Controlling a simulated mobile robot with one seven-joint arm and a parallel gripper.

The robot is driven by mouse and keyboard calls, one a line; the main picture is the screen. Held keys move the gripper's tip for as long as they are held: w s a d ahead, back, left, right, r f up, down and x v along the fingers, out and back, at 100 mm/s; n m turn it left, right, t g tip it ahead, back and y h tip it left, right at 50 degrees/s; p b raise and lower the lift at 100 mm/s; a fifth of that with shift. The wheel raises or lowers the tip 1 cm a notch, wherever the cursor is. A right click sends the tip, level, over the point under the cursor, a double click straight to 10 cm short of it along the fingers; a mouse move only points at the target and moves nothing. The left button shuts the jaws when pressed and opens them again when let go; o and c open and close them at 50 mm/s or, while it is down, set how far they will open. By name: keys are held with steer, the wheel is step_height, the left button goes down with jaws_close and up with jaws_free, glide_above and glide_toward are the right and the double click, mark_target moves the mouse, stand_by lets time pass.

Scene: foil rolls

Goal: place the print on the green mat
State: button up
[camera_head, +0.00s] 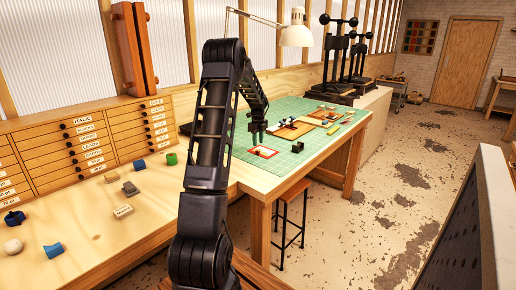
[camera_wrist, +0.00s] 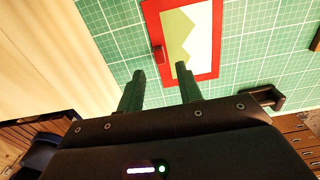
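The print (camera_head: 264,152) is a red-bordered sheet lying on the near part of the green mat (camera_head: 285,163). In the head view my gripper (camera_head: 258,135) hangs over the mat just above the print; the exact height is hard to tell.
A small black holder (camera_head: 298,147) sits on the mat right of the print. Wooden boards (camera_head: 294,130) with tools lie farther back. Small blocks, including a green one (camera_head: 171,159), lie on the left bench. A stool (camera_head: 292,215) stands below the table edge.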

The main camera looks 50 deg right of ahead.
step_height(320, 180, up, 7)
steer(key=w+a+r+n, duration=0.2)
steer(key=a+r+n, duration=0.1)
steer(key=a, duration=0.4)
steer(key=w+a+r+n+t, duration=0.1)
steer(key=w+a+r+n, duration=0.25)
steer(key=a, duration=0.25)
steer(key=w+a+r+n, duration=0.2)
steer(key=a+r, duration=0.2)
steer(key=a, duration=0.3)
steer(key=s+a+r+n+t, duration=0.1)
steer(key=a+r+n, duration=0.25)
steer(key=a, duration=0.55)
steer(key=a+r+n, duration=0.2)
steer(key=a+n, duration=0.3)
steer(key=a, duration=0.4)
steer(key=s+a+n+t, duration=0.1)
steer(key=s+a+n, duration=0.35)
steer(key=a, duration=0.45)
steer(key=s+a+n, duration=0.4)
steer(key=a+n, duration=0.1)
steer(key=a, duration=0.5)
steer(key=s+a+f+n+t, duration=0.1)
steer(key=s+a+f+n, duration=0.2)
steer(key=s+a+n, duration=0.6)
steer(key=s+a, duration=0.1)
steer(key=s, duration=0.2)
steer(key=shift+f+t, duration=0.3)
